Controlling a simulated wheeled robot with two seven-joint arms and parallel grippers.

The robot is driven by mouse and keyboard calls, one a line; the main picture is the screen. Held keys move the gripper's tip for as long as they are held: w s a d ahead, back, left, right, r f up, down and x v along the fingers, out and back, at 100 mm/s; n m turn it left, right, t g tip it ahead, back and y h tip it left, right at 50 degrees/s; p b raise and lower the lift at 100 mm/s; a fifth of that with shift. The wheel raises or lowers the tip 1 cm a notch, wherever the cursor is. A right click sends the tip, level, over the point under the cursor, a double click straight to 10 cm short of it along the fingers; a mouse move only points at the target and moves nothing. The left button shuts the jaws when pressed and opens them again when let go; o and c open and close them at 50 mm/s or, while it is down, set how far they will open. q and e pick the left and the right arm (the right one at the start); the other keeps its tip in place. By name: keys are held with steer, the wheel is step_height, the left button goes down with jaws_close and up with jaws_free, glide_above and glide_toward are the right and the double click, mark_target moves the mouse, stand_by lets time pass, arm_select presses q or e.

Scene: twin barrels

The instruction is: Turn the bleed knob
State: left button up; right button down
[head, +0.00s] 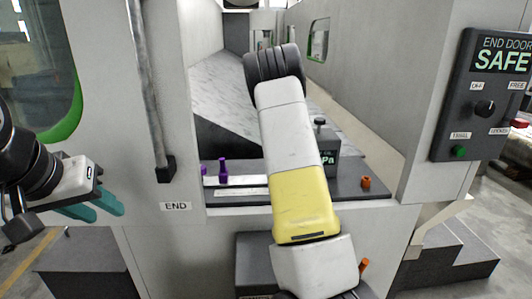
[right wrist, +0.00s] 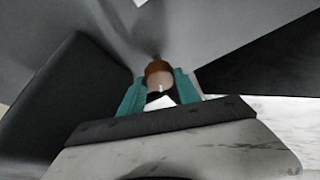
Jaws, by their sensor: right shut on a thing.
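In the right wrist view my right gripper (right wrist: 160,77) has its teal fingers on both sides of a small round piece (right wrist: 158,69), orange-brown on top and pale below; it is shut on it. Whether this is the bleed knob I cannot tell. In the head view my right arm crosses the middle and hides the right gripper. A grey box with a "Pa" display (head: 328,160) and a dark knob on top (head: 320,123) shows partly behind the arm. My left gripper (head: 105,207) is at the far left, open and empty, apart from the machine.
Purple pegs (head: 223,172) and an orange knob (head: 366,182) stand on the dark ledge (head: 345,190) of the opening. A control panel (head: 483,95) reading "END DOOR SAFE" is on the right wall. A vertical bar (head: 152,90) hangs left of the opening.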

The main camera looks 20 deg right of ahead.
steer(key=shift+w, duration=0.1)
steer(key=c, duration=0.9)
jaws_free()
steer(key=shift+o, duration=0.2)
steer(key=v, duration=0.7)
steer(key=shift+r, duration=0.4)
